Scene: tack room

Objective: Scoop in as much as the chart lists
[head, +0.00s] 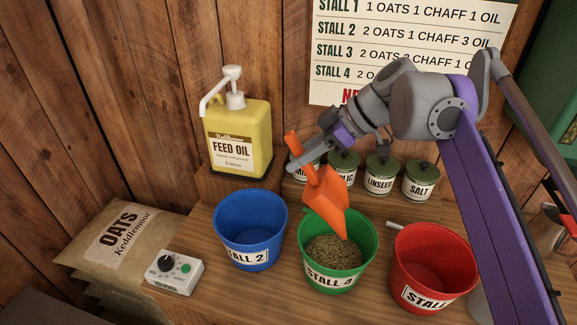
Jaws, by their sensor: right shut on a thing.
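My right gripper (305,160) is shut on the handle of an orange scoop (327,203). The scoop tilts down over the green bucket (313,224), its lip just above or at the feed; I cannot tell if they touch. The green bucket reads STALL 4 and holds brownish-green chopped feed (333,251). The blue STALL 2 bucket (247,222) looks empty. The red bucket (418,270) shows no feed; its stall number is unreadable. The chart (400,35) lists oats, chaff and oil per stall; my arm hides most of the STALL 4 line. My left gripper is out of view.
A yellow feed oil jug (238,138) with a white pump stands behind the blue bucket. Several lidded jars (380,178) line the back.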

